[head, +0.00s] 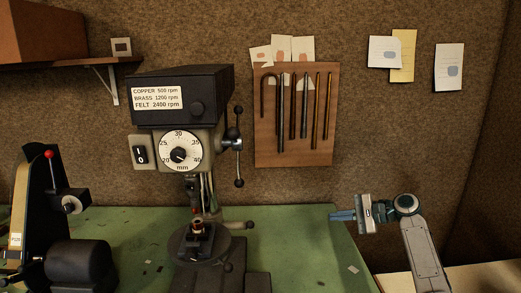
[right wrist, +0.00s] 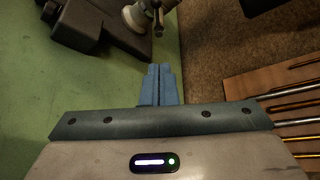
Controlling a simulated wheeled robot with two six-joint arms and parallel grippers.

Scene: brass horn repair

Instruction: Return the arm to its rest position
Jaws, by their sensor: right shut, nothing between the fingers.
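My right gripper (head: 342,215) is at the right of the head view, over the right edge of the green bench top. Its blue fingers are together with nothing between them, and they point left toward the drill press (head: 180,130). In the right wrist view the closed blue fingers (right wrist: 159,85) also show, with green bench to their left and brown wall to their right. My right arm comes up from the lower right. My left gripper is not in view.
The green bench (head: 300,240) is clear between the drill press and my right gripper, apart from small scraps. A wooden tool board (head: 265,140) with several rods hangs on the wall behind. A black machine with a red-knobbed lever (head: 50,200) stands at the left.

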